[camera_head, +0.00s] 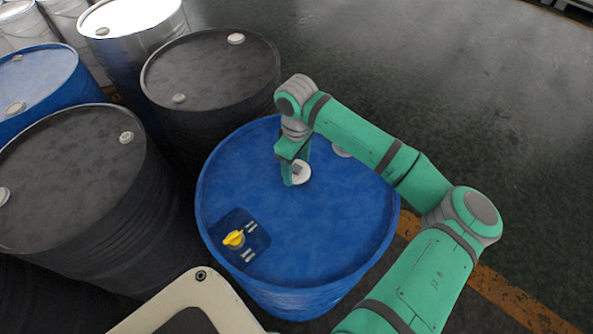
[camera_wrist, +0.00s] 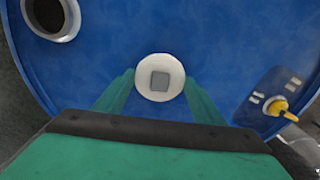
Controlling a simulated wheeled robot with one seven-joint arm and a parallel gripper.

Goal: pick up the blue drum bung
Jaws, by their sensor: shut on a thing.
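The bung (camera_head: 302,172) is a round off-white disc with a grey square centre. It shows in the middle of the wrist view (camera_wrist: 146,86), over the top of the blue drum (camera_head: 300,225). My gripper (camera_head: 295,174) points down, with a finger on each side of the bung, and is shut on it. I cannot tell how high the bung is above the lid. In the wrist view a ringed opening (camera_wrist: 50,15) with a dark inside lies at the upper left, apart from the bung.
A yellow handle (camera_head: 233,239) sits on a dark panel on the lid's near left. Black drums (camera_head: 212,75) (camera_head: 70,165), another blue drum (camera_head: 35,75) and a silver drum (camera_head: 130,15) crowd the left and back. The floor (camera_head: 480,110) at right is clear.

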